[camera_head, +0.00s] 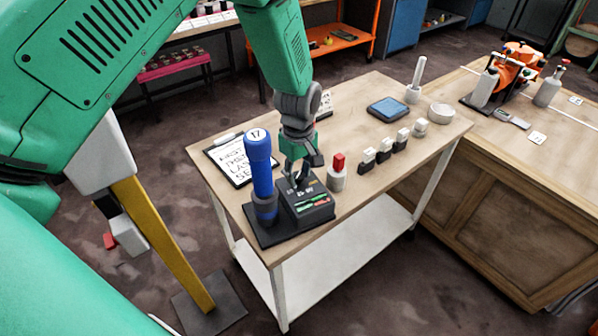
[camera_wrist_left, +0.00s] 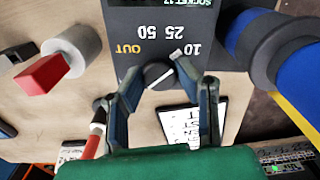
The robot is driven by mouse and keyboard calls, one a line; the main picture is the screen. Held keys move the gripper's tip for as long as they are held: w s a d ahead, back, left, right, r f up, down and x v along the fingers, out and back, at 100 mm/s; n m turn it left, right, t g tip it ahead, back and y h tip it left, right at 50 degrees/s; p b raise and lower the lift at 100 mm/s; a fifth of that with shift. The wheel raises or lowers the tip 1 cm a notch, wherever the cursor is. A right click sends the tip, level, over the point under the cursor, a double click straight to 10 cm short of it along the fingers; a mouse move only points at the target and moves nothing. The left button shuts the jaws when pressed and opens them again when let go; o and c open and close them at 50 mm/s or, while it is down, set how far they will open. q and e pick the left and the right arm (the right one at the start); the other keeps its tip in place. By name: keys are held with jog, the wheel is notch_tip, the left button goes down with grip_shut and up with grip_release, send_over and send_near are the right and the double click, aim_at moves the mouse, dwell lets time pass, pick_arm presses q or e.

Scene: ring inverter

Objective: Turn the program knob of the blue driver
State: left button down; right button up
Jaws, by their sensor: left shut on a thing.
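The blue driver (camera_head: 261,170) stands upright in a dark base at the near left of the table, with a 17 on its cap. It also shows in the left wrist view (camera_wrist_left: 285,50) at the right. Beside it is the dark control box (camera_head: 310,208), marked OUT, 10, 25 and 50 in the left wrist view. The program knob (camera_wrist_left: 158,75) is a dark round knob with a pale pointer line on that box. My left gripper (camera_head: 296,178) reaches down from above, and its fingers (camera_wrist_left: 160,82) are on either side of the knob, shut on it. My right gripper is not in view.
A white holder with a red block (camera_head: 337,172) stands right of the box. A clipboard (camera_head: 236,160) lies behind the driver. Several small black-and-white blocks (camera_head: 384,152), a blue pad (camera_head: 389,107) and a round white dish (camera_head: 441,113) are farther right. A wooden bench (camera_head: 520,170) adjoins.

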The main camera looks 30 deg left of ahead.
pick_arm(q)
jog(key=shift+w+r, duration=0.1)
jog(key=n+p, duration=0.2)
jog(key=n, duration=0.3)
jog(key=shift+r, duration=0.1)
jog(key=n+p, duration=0.2)
jog(key=n, duration=0.3)
jog(key=shift+n, duration=0.3)
jog(key=n+p, duration=0.2)
jog(key=n, duration=0.3)
jog(key=shift+w, duration=0.1)
jog(key=n+p, duration=0.1)
jog(key=n, duration=0.4)
jog(key=shift+w+n, duration=0.1)
jog(key=shift+n, duration=0.3)
jog(key=c, duration=1.2)
grip_release()
